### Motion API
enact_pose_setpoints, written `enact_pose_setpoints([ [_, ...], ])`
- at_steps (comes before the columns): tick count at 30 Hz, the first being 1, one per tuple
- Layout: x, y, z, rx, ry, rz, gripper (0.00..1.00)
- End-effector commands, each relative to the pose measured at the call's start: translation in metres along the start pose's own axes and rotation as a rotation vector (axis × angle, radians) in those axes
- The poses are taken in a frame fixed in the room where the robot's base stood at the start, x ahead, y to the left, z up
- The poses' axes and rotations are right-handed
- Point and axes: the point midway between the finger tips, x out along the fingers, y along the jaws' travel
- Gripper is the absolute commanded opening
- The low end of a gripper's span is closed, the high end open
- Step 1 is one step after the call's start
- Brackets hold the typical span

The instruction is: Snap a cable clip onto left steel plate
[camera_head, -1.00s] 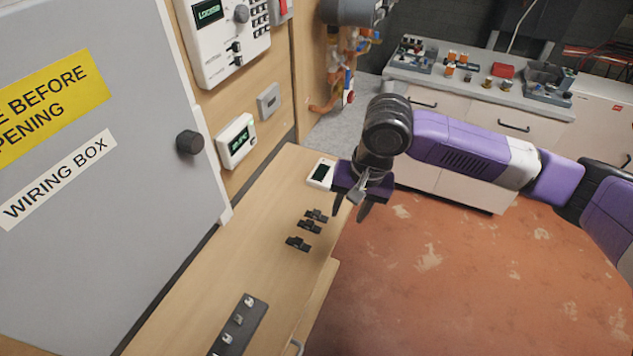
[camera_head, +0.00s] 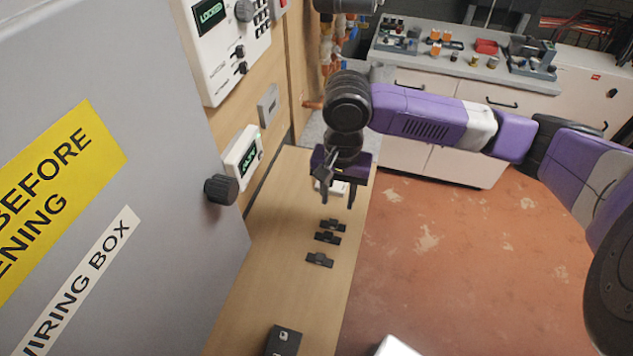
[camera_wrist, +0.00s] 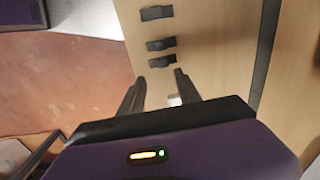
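Three black cable clips lie in a row on the wooden bench: a far clip (camera_head: 330,225), a middle clip (camera_head: 327,238) and a near clip (camera_head: 319,260). In the wrist view the clips (camera_wrist: 157,13) lie beyond my fingertips. My gripper (camera_head: 337,200) hangs above the bench, just beyond the far clip. Its two fingers are apart with nothing between them, as the wrist view (camera_wrist: 158,76) also shows. A dark plate (camera_head: 284,341) with a small light fitting lies at the near end of the bench, cut off by the frame. I cannot tell whether it is the left steel plate.
The grey wiring box door (camera_head: 150,150) with a black knob (camera_head: 221,189) stands left of the bench. A white device (camera_head: 338,187) lies under my gripper. Wall panels (camera_head: 242,158) line the left. The wooden bench top (camera_head: 270,270) is clear between clips and plate.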

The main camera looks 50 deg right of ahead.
Motion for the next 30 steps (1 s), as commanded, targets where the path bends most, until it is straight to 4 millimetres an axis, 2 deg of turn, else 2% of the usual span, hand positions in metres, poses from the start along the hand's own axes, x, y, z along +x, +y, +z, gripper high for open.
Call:
enact_pose_setpoints([
  [8, 0.009, 0.000, 0.000, 0.000, 0.000, 0.000, 0.40],
  [24, 0.073, 0.000, 0.001, 0.002, -0.002, -0.002, 0.40],
  [30, 0.088, 0.000, 0.000, 0.001, -0.001, -0.001, 0.40],
])
